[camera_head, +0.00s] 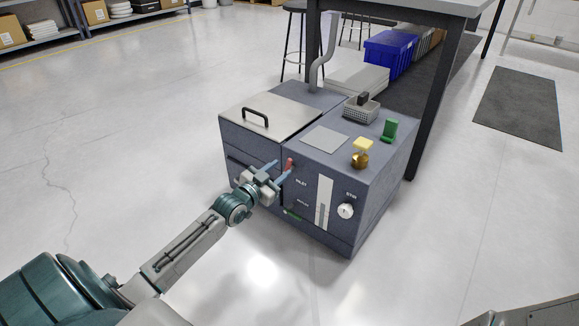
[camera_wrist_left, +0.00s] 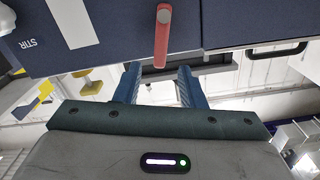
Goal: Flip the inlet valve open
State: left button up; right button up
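The inlet valve's red lever (camera_head: 289,165) is on the front of the dark blue machine (camera_head: 335,215), beside the INLET label. It also shows in the wrist view (camera_wrist_left: 162,38), at top centre, with its free end toward my gripper. My left gripper (camera_head: 279,171) is at the machine's front, very near the lever. My right gripper is out of view.
Below the inlet are an OUTLET label and a green handle (camera_head: 292,214). A STIR knob (camera_head: 346,211) is to the right. A basket (camera_head: 362,109), a brass-and-yellow part (camera_head: 361,153) and a green part (camera_head: 389,130) stand on top. A table leg (camera_head: 437,100) rises behind. The floor at left is clear.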

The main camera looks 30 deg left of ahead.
aim_at(288, 162)
pick_arm(q)
jog(key=w+b, duration=0.1)
jog(key=w, duration=0.1)
jog(key=w+b, duration=0.2)
jog(key=shift+w+d+f, duration=0.15)
jog(key=shift+w+f, duration=0.05)
jog(key=shift+w, duration=0.05)
jog(key=shift+w+d+r+b, duration=0.1)
jog(key=shift+w+r+b, duration=0.1)
jog(key=shift+w+b, duration=0.4)
grip_shut()
